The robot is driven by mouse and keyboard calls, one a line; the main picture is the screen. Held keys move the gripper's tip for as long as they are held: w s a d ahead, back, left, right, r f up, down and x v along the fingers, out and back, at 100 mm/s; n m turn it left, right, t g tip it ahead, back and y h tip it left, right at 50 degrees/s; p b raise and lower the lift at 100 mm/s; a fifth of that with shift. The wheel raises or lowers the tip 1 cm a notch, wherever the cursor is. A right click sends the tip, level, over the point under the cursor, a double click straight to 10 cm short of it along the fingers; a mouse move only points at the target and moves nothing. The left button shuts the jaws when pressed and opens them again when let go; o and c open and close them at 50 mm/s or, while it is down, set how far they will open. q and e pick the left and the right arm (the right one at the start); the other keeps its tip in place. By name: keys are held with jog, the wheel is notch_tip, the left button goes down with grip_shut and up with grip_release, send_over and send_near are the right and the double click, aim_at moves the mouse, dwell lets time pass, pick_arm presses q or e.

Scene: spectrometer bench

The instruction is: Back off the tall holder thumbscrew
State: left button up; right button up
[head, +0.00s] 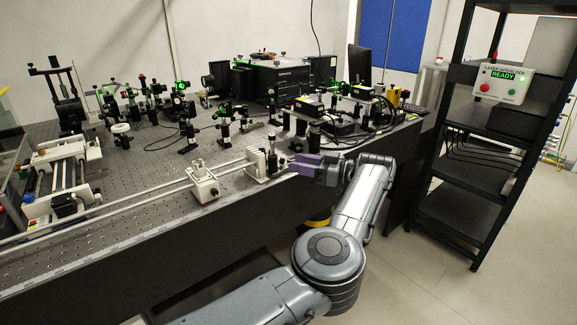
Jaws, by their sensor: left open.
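The tall holder (256,161) is a cream block on the twin-rod rail at the bench's front edge, with a dark cylindrical post at its right side. A small pale knob (283,163) shows at its right side; I take it for the thumbscrew, but it is too small to tell how far it is turned. My left gripper (297,164), with purple fingers, is open just right of the holder, pointing left toward the knob. I cannot tell whether the fingers touch or surround it. My right gripper is not in view.
A shorter cream holder (203,184) sits further left on the rail (130,208). Several optical mounts and black boxes crowd the bench (150,165) behind. A black shelf rack (460,195) with a control box (502,83) reading READY stands at the right. Floor between is clear.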

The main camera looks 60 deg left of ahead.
aim_at(284, 161)
pick_arm(q)
jog(key=x, duration=0.2)
jog(key=b+x, duration=0.1)
jog(key=shift+s+a+f, duration=0.2)
jog(key=shift+s+a, duration=0.05)
jog(key=shift+s, duration=0.1)
jog(key=shift+a+r, duration=0.15)
jog(key=shift+a, duration=0.1)
jog(key=shift+c, duration=0.4)
grip_shut()
